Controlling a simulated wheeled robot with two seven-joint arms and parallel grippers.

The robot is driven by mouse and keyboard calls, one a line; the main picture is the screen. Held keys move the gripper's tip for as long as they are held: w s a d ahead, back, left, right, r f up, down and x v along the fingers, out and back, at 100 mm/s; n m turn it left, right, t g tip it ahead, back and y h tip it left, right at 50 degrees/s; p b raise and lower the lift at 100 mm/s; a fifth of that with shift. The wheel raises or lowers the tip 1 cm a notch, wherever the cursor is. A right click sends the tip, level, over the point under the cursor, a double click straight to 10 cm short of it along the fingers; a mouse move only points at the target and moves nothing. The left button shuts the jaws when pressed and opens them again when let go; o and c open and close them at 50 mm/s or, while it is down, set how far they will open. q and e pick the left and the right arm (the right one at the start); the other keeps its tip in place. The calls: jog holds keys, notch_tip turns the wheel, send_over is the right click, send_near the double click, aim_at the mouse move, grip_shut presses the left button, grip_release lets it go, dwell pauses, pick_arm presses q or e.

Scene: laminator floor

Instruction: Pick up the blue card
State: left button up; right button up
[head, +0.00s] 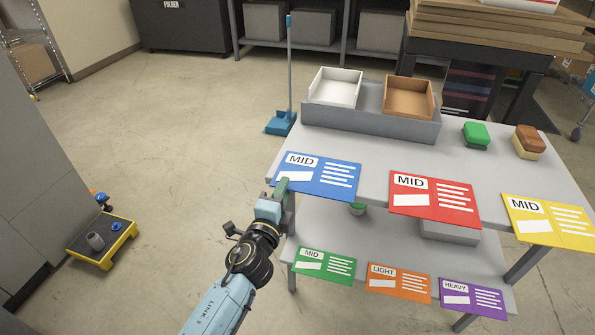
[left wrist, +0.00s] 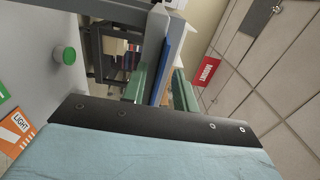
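The blue card (head: 318,177), marked MID, is at the front left edge of the upper grey tabletop (head: 350,145). My left gripper (head: 283,187) is at the card's left end. In the left wrist view, the green fingers of my left gripper (left wrist: 161,90) are apart. The blue card (left wrist: 172,55) shows edge-on in the gap between them, beside the grey table edge. I cannot tell whether either finger touches it. My right gripper is in neither view.
A red card (head: 434,207) and a yellow card (head: 550,225) are along the same edge. Green, orange and purple cards are on the lower shelf edge (head: 400,265). White (head: 335,88) and brown (head: 408,98) trays stand behind.

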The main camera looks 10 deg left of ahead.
pick_arm(q)
jog(key=shift+w, duration=0.1)
grip_shut()
jog(key=shift+r, duration=0.1)
dwell(0.5)
